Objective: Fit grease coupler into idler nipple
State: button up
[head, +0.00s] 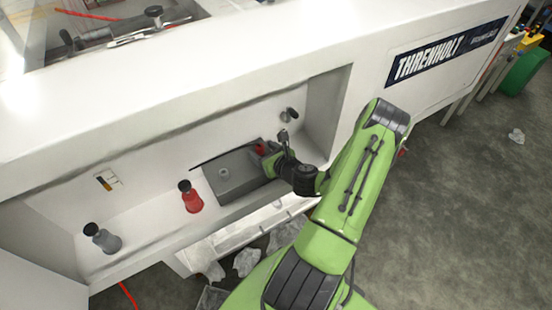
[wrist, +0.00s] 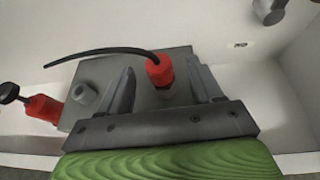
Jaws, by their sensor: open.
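A red cylindrical piece with a black hose, which looks like the grease coupler (wrist: 159,70), stands upright on a grey block (wrist: 180,57) in the wrist view. My gripper (wrist: 162,66) is open, with one finger on each side of the red piece and a visible gap at both sides. In the head view my gripper (head: 270,158) is at the right end of the block (head: 240,180), and the red piece (head: 261,149) is partly hidden by it. A short grey round stub (wrist: 83,93) rises from the block; I cannot tell whether it is the idler nipple.
The block sits in a white recess (head: 150,150) with side walls and a front lip. A red bottle-like piece with a black knob (head: 190,198) and a grey one (head: 103,238) stand to the left. A grey knob (head: 290,114) sticks out of the back wall.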

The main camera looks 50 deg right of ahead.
jog(key=p+v, duration=1)
jog(key=v, duration=0.1)
jog(key=shift+s, duration=0.25)
jog(key=shift+w, duration=0.1)
jog(key=w+a+r+n+g+y, duration=0.2)
jog(key=a+r+n+g+y, duration=0.25)
jog(key=a+n, duration=0.6)
jog(key=w+a+r+n+g+y, duration=0.1)
jog(key=a+r+n+g+y, duration=0.35)
jog(key=n, duration=1.05)
jog(key=s+a+r+n+h, duration=0.2)
jog(key=s+r+n, duration=0.1)
jog(key=r, duration=0.4)
jog(key=s+a+r+n+t+h, duration=0.1)
jog(key=s+a+r+n+h, duration=0.1)
jog(key=s+a+r+n, duration=0.1)
jog(key=s+a+r+n+h, duration=0.2)
jog(key=s+a+r+n, duration=0.1)
jog(key=r+n, duration=0.4)
notch_tip(320, 180, up, 4)
jog(key=shift+s+a+f+t, duration=0.1)
jog(key=shift+s+a+t, duration=0.15)
jog(key=shift+s, duration=0.65)
